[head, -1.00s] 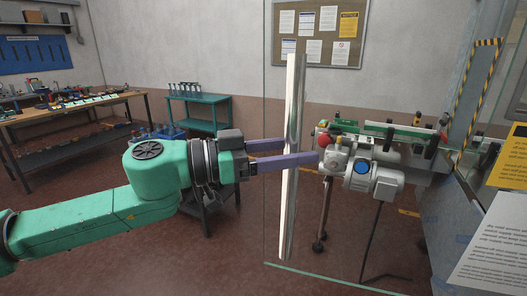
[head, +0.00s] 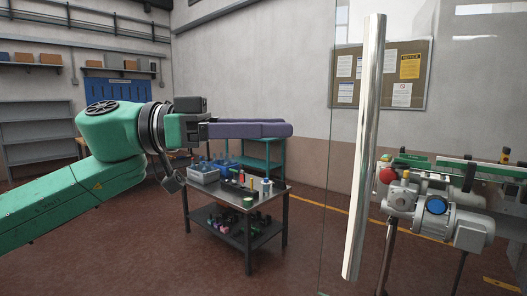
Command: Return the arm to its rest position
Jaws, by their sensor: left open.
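My left arm, green with a dark wrist, comes in from the left of the head view. My left gripper (head: 288,130) has purple fingers that point right and overlap in this view. It is open, with nothing seen between its fingers. The fingertips are apart from the upright metal handle (head: 366,150) of the glass door, with a clear gap to its left. My right gripper is not in view.
The glass door or panel carrying the handle stands at the right. Behind it is a grey motorised machine (head: 435,206). A dark cart (head: 240,214) with bins and bottles stands beyond my gripper. A teal table (head: 262,150) is at the back. Open floor lies at lower centre.

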